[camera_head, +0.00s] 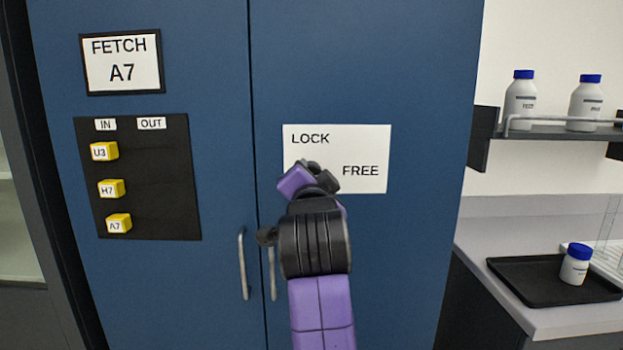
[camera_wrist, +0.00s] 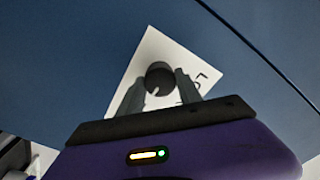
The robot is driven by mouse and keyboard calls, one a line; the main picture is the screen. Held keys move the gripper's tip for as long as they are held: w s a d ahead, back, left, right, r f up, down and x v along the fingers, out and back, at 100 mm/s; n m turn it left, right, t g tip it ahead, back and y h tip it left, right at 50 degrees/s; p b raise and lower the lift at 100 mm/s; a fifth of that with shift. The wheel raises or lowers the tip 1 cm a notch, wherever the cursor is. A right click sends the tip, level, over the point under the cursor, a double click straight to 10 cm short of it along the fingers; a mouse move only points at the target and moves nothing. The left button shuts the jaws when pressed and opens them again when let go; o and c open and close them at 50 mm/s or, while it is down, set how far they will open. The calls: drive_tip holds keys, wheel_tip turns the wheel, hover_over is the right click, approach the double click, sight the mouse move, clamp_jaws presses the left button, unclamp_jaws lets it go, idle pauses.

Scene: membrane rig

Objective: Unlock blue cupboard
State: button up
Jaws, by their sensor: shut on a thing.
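The blue cupboard (camera_head: 420,60) has two shut doors with upright bar handles near the seam. A white plate (camera_head: 365,150) on its right door reads LOCK at upper left and FREE at lower right. My gripper (camera_head: 312,172) is at this plate and hides its lower left part. In the wrist view, a round dark knob (camera_wrist: 160,75) stands on the plate between the fingers of my gripper (camera_wrist: 160,82), which is shut on it. A short pale mark shows at the knob's lower edge. I cannot tell which word it points to.
The left door bears a FETCH A7 sign (camera_head: 122,62) and a black IN/OUT board (camera_head: 170,200) with yellow tags U3, H7 and A7 under IN. At right are a shelf (camera_head: 560,132) with bottles and a counter with a black tray (camera_head: 530,285).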

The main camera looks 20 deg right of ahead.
drive_tip(key=o, duration=1.4)
drive_tip(key=shift+c, duration=0.2)
drive_tip(key=v, duration=0.7)
drive_tip(key=shift+s+a+b, duration=0.2)
drive_tip(key=shift+s+b, duration=0.15)
